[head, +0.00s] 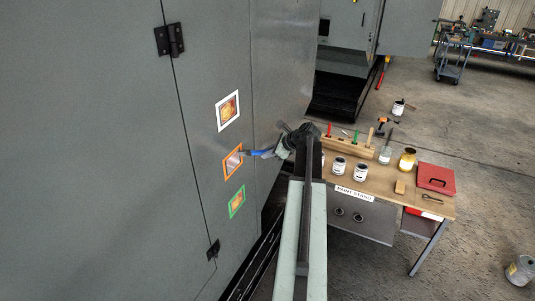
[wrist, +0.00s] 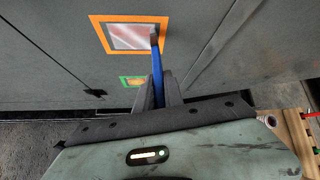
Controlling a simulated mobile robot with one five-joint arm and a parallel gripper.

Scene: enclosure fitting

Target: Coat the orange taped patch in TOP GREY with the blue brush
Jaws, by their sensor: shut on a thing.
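The orange taped patch (head: 232,161) is the middle of three framed patches on the grey cabinet side. In the wrist view its orange frame (wrist: 100,36) surrounds a surface that is mostly pale grey with faint reddish streaks. My gripper (wrist: 159,90) is shut on the blue brush (wrist: 157,65), which also shows in the head view (head: 257,153). The brush points at the patch, and its bristle end overlaps the patch's right edge. I cannot tell for sure whether it touches. The tins' labels are too small to read, so I cannot tell which is TOP GREY.
A white-framed rusty patch (head: 228,110) lies above and a green-framed patch (head: 237,202) below. Another tin (head: 520,270) stands on the floor.

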